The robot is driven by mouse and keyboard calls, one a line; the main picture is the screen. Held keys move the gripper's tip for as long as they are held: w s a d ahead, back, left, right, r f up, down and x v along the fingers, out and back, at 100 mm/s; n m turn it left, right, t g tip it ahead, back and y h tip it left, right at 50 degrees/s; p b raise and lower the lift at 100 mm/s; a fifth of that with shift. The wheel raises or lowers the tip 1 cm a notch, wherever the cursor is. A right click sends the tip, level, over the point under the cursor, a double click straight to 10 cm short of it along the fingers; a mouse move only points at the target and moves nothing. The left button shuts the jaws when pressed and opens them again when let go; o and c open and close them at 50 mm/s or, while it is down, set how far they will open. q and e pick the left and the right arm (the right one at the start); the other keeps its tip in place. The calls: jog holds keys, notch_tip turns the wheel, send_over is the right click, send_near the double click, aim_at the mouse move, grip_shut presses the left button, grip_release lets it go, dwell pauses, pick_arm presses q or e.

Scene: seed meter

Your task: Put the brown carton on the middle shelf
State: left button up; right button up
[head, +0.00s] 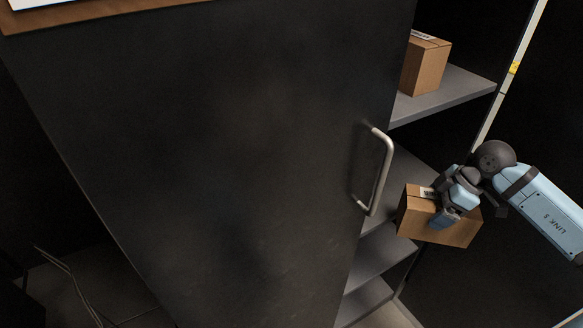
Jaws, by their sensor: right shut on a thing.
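My right gripper (447,216) is shut on a brown carton (454,234) with a white label on its top. The carton is tilted in the picture and held in front of the open right part of the shelf unit. A shelf (405,170) shows behind and above the held carton, partly hidden by the door and my gripper. I cannot tell whether the carton touches any shelf. A second brown carton (426,68) stands on the upper shelf (450,97). My left gripper is not in view.
A large dark door (220,150) with a metal handle (383,172) covers the left of the unit and stands close to the held carton. Lower shelves (368,255) show below. A pale post (507,85) with a yellow mark stands at the right.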

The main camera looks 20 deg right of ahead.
jog(key=shift+w+r, duration=0.1)
jog(key=shift+w, duration=0.45)
jog(key=w, duration=0.9)
jog(key=w+a+b, duration=0.1)
jog(key=w, duration=0.3)
jog(key=shift+w+a, duration=0.1)
jog(key=shift+w, duration=0.3)
jog(key=w, duration=0.3)
jog(key=shift+w+a, duration=0.15)
jog(key=shift+w, duration=0.1)
jog(key=shift+f, duration=0.75)
